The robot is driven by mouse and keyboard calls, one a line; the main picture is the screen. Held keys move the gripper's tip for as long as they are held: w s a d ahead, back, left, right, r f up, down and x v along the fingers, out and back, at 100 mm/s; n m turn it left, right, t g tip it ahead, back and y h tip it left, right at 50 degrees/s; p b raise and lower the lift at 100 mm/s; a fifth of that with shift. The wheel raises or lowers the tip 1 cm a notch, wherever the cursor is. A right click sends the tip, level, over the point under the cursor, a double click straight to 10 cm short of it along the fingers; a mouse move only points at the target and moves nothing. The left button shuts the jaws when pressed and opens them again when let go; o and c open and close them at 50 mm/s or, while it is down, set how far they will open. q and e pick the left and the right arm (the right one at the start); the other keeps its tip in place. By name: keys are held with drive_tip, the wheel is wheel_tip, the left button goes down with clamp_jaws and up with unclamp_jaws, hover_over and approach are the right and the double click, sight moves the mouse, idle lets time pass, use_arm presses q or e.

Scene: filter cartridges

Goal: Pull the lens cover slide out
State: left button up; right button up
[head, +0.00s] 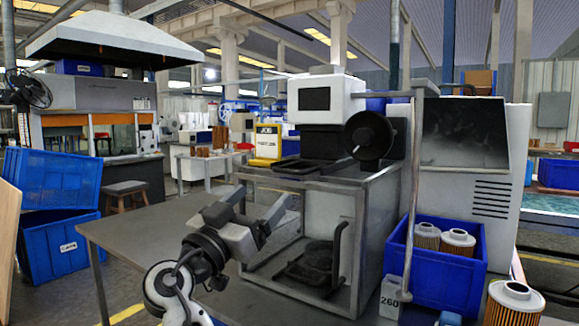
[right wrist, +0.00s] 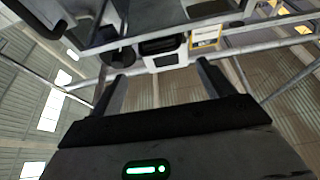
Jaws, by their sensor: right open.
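A white machine head (head: 326,100) with a dark square panel (head: 316,99) and a black round dial (head: 369,136) stands on a grey metal frame. I cannot pick out a lens cover slide with certainty. My right gripper (head: 258,208) is open and empty in front of the frame's left side, below the machine head and apart from it. In the right wrist view its two fingers (right wrist: 160,85) stand wide apart with nothing between them, and the machine shows upside down above. My left gripper is not in view.
A blue bin (head: 437,266) with filter cartridges (head: 458,241) stands right of the frame. Another cartridge (head: 513,304) is at the lower right. A yellow sign (head: 267,144) stands behind the frame. The grey table top (head: 150,232) is clear on the left.

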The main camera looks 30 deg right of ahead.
sight(285, 172)
drive_tip(key=p+x, duration=0.2)
drive_tip(key=x, duration=0.8)
drive_tip(key=shift+w+d+r, duration=0.1)
drive_tip(key=shift+r, duration=0.05)
drive_tip(key=shift+w+d+r, duration=0.15)
drive_tip(key=shift+w+d, duration=0.05)
drive_tip(key=shift+d, duration=0.45)
drive_tip(key=shift+c, duration=0.2)
